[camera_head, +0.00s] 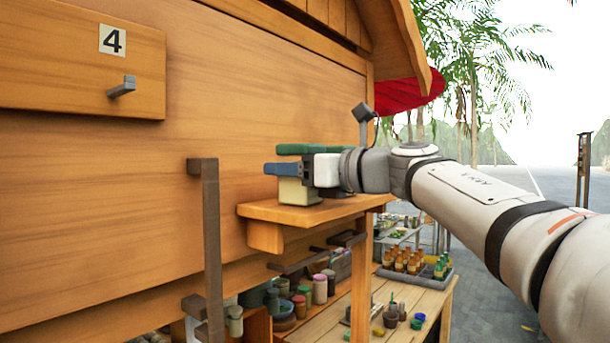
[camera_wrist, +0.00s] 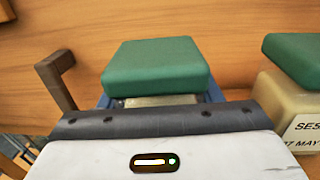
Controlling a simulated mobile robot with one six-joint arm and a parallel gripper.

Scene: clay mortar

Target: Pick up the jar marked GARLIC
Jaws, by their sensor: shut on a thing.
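A cream jar with a green lid (camera_wrist: 157,68) is between the blue fingers of my gripper (camera_wrist: 160,98), which is shut on it. In the head view, my gripper (camera_head: 283,169) crosses the jar's cream body (camera_head: 298,191) just above the small wooden shelf (camera_head: 280,211). I cannot tell whether the jar touches the shelf. No label shows on this jar, so GARLIC cannot be read. A second green-lidded jar (camera_wrist: 293,108) stands at the right in the wrist view, with a label partly reading "SES".
A vertical handle bar (camera_head: 208,245) stands out from the wooden wall, left of the shelf. A drawer panel marked 4 (camera_head: 50,50) with a small knob is at the upper left. Below are a wooden table (camera_head: 400,300) with small pots and a crate of bottles (camera_head: 415,265).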

